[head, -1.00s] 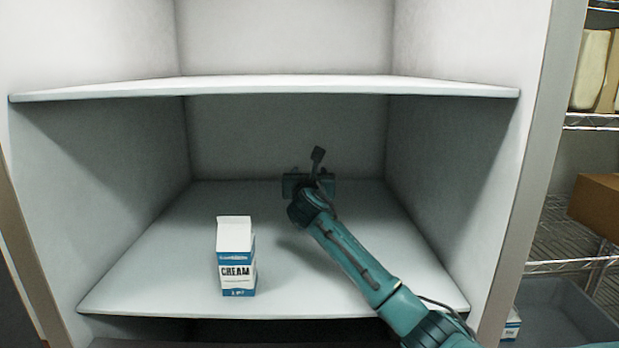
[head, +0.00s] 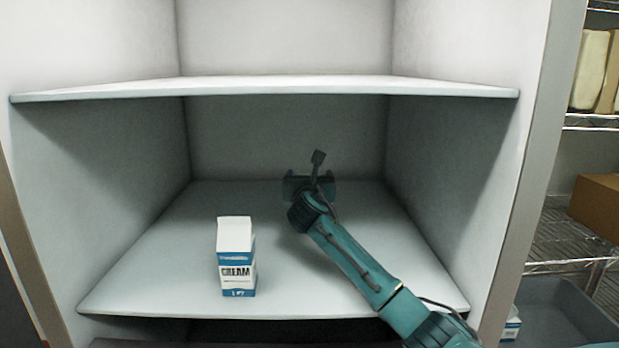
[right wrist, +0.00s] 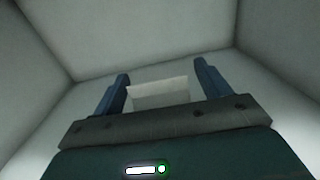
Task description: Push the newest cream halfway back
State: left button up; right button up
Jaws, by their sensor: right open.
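A white and blue cream carton (head: 236,262) stands upright near the front of the lower shelf (head: 310,285), left of middle. My right gripper (head: 310,180) reaches deep into the compartment, near the back wall, behind and to the right of this carton and apart from it. In the right wrist view its two fingers (right wrist: 160,88) are spread open. A pale flat-topped block (right wrist: 160,92) shows between them, partly hidden by the gripper body; I cannot tell whether it is a carton or whether the fingers touch it. My left gripper is not in view.
An upper shelf board (head: 270,87) spans above the arm, with side walls left and right. The shelf around the front carton is clear. Outside right, a grey bin (head: 560,312) holds a partly hidden carton (head: 511,325), near a wire rack with a brown box (head: 598,205).

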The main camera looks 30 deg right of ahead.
jog(key=v, duration=1.3)
jog(key=shift+s, duration=0.1)
